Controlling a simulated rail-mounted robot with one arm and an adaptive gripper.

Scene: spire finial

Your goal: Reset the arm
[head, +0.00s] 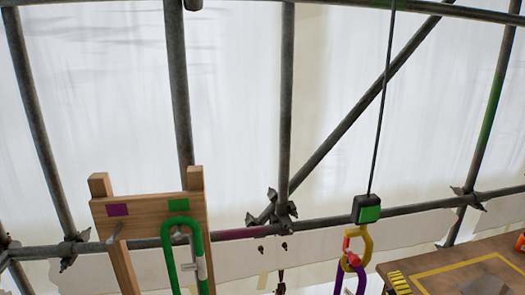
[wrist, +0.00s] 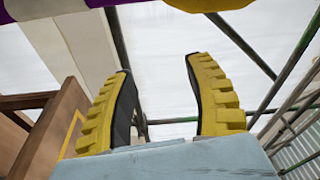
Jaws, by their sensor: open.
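My gripper (wrist: 160,75) is open in the wrist view. Its two yellow ribbed fingers with dark inner pads stand apart, with nothing between them. In the head view a yellow ribbed piece that looks like part of my gripper (head: 399,284) shows at the bottom edge, just right of a hanging purple loop (head: 338,280). The rest of my arm is out of the head view. In the wrist view a purple and white piece (wrist: 45,8) and a yellow piece (wrist: 215,4) cross the top edge, beyond the fingertips and apart from them.
A cable holds a black-and-green block (head: 367,209) with a yellow link (head: 365,240) and a red piece (head: 353,259) below. A wooden rack (head: 145,212) holds a green loop (head: 170,262). A wooden bench (head: 485,258) is at lower right. Scaffold poles (head: 287,100) stand behind.

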